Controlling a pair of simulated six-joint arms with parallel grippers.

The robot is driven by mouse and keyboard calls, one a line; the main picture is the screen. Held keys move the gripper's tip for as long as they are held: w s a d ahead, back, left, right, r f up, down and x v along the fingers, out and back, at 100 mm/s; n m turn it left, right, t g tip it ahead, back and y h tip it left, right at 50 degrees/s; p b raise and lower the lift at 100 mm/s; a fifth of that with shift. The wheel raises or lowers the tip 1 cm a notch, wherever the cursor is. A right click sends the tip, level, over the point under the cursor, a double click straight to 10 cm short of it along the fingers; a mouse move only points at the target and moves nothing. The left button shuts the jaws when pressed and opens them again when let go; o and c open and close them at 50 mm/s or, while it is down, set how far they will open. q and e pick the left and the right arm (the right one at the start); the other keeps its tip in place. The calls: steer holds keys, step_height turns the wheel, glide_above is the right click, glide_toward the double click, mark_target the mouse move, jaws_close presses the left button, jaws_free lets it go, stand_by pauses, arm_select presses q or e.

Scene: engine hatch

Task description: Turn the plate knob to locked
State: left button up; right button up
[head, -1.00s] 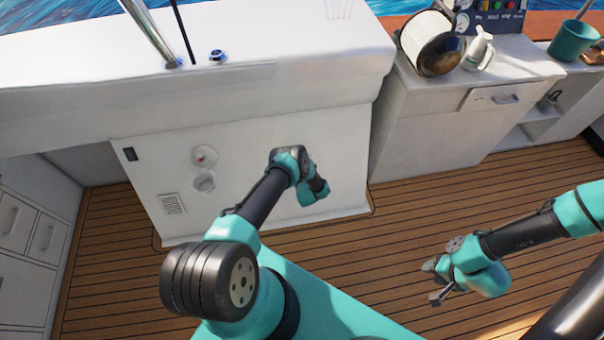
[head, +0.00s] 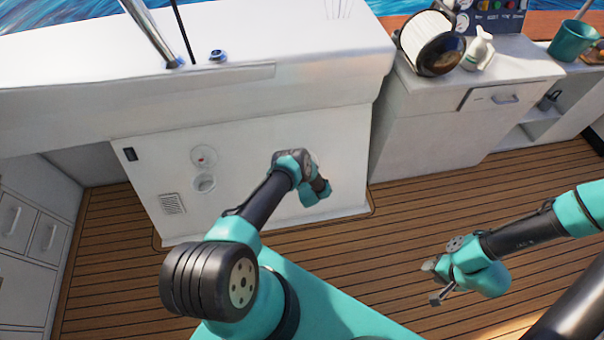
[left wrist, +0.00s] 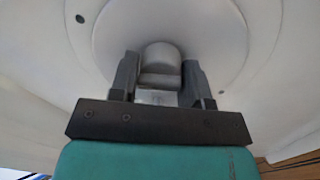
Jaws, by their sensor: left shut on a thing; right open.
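In the left wrist view the knob (left wrist: 161,58) is a grey rounded block at the middle of a pale round plate (left wrist: 118,38). My left gripper (left wrist: 160,76) is shut on it, with one dark finger against each side. In the head view my left arm reaches to the right part of the white front panel and hides the knob; only a sliver of the plate's edge may show beside the wrist. My right gripper (head: 437,282) is open and empty above the wooden deck, well away from the panel.
The white panel (head: 240,200) also bears a small round fitting (head: 204,156), a vent (head: 172,204) and a dark switch (head: 130,154). The deck (head: 400,220) between is clear.

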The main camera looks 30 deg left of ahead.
arm_select(q)
steer(key=shift+s+f+n, duration=0.15)
steer(key=shift+n, duration=1.95)
steer(key=o, duration=0.6)
steer(key=shift+o, duration=1.4)
steer(key=shift+d, duration=0.1)
steer(key=v, duration=1.7)
steer(key=shift+r, duration=0.3)
